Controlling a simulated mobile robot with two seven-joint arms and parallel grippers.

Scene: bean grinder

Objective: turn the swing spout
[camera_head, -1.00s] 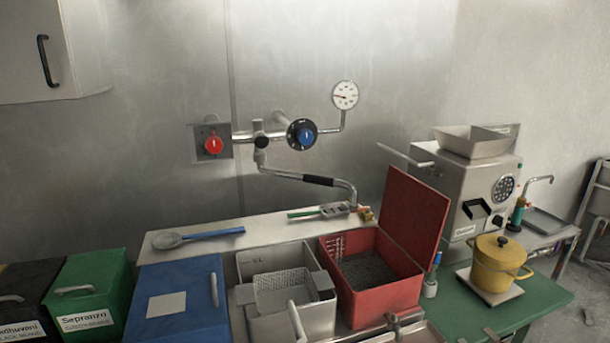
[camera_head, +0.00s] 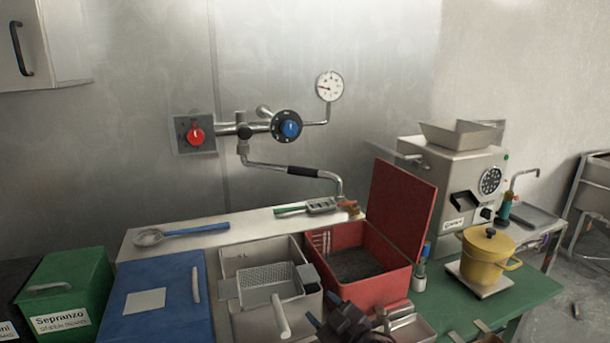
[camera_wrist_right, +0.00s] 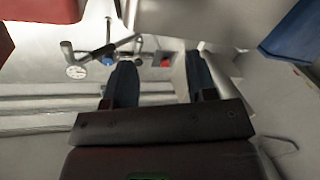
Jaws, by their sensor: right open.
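The swing spout (camera_head: 268,165) is a chrome pipe with a black sleeve (camera_head: 304,171), hanging from the wall fitting. It reaches right and bends down above the ledge. The fitting carries a red knob (camera_head: 195,135) and a blue knob (camera_head: 289,128). My right gripper (camera_head: 324,318) is low in the head view, in front of the red box and well below the spout. In the right wrist view its two dark fingers (camera_wrist_right: 161,72) are spread with nothing held between them. The wall fitting shows upside down beyond them. My left gripper is not in view.
A red box (camera_head: 345,290) with a raised lid and a metal bin with a perforated basket (camera_head: 266,279) stand below the spout. A yellow pot (camera_head: 486,262) and grinder (camera_head: 455,180) stand right.

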